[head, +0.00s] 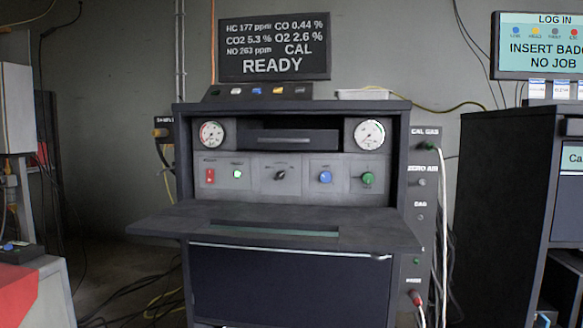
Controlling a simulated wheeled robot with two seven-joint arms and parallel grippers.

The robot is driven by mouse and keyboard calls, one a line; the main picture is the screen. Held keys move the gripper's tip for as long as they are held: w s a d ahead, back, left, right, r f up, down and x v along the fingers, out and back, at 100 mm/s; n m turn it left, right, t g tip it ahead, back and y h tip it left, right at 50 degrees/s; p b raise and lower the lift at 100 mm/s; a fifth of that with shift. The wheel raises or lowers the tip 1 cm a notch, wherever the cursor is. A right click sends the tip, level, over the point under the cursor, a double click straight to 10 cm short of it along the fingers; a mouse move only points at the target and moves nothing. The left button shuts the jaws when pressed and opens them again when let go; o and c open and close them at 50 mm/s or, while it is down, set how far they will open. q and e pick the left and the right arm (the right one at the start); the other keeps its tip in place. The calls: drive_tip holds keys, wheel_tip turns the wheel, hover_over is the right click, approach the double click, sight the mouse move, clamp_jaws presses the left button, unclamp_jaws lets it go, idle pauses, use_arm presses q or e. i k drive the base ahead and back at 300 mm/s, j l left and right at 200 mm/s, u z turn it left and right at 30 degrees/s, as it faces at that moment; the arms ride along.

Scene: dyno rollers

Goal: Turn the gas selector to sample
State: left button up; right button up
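A dark cabinet (300,109) stands straight ahead with a grey control panel (256,170) in its upper recess. A black rotary knob (280,174) with a pointer sits near the panel's middle and looks like the gas selector. Its labels and exact pointing are too small to read. The screen (273,47) above the cabinet reads HC, CO, CO2, O2 and NO values, with "CAL" and "READY". Neither of my grippers is in view.
Left of the knob are a red switch (210,176) and a lit green lamp (237,174); right are a blue button (326,176) and a green knob (367,178). A shelf (380,235) juts out below the panel. Hoses and cables hang at the cabinet's right.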

sight(279, 175)
drive_tip(key=i+l+z, duration=0.15)
drive_tip(key=z, duration=0.3)
drive_tip(key=i+z, duration=0.15)
drive_tip(key=z, duration=0.3)
